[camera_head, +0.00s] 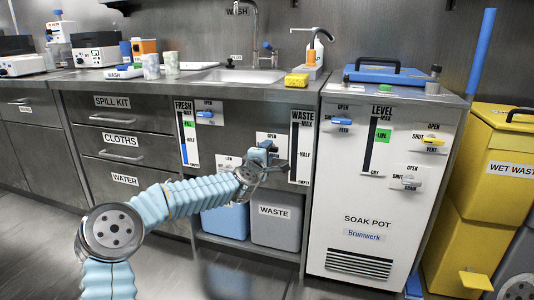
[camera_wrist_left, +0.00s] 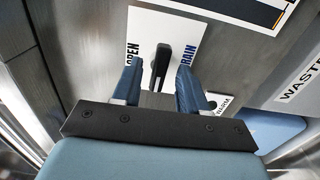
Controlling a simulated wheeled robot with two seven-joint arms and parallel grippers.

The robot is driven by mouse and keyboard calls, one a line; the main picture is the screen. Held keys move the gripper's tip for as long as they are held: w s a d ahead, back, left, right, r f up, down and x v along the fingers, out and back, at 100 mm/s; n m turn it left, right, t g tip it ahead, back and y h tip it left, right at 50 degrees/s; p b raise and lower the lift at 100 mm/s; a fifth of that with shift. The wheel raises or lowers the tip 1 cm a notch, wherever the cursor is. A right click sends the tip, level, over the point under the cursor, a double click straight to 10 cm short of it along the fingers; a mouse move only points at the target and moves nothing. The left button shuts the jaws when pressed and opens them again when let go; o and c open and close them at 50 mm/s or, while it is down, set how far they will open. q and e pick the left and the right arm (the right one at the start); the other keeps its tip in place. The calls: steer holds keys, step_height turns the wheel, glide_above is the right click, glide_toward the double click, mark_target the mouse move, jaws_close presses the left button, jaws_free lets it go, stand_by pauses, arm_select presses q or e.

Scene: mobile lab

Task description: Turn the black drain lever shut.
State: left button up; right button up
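The black drain lever (camera_wrist_left: 160,66) shows in the left wrist view on a white plate (camera_wrist_left: 188,31) marked OPEN on its left and DRAIN on its right. My left gripper (camera_wrist_left: 159,75) has its two blue fingers apart, one on each side of the lever. I see gaps between the lever and both fingers, so they do not appear to grip it. In the head view my left gripper (camera_head: 266,156) is at the sink cabinet front, below a white plate (camera_head: 271,137) marked OPEN. It hides the lever there. My right gripper is not in view.
The WASTE gauge (camera_head: 301,146) is just right of my left gripper. The grey WASTE container (camera_head: 275,222) stands below. The white soak pot (camera_head: 367,215) with its own levers is to the right. Drawers (camera_head: 122,137) are to the left.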

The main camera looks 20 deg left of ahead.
arm_select(q)
steer(key=s, duration=1.3)
steer(key=shift+s+a, duration=0.2)
steer(key=shift+s, duration=0.2)
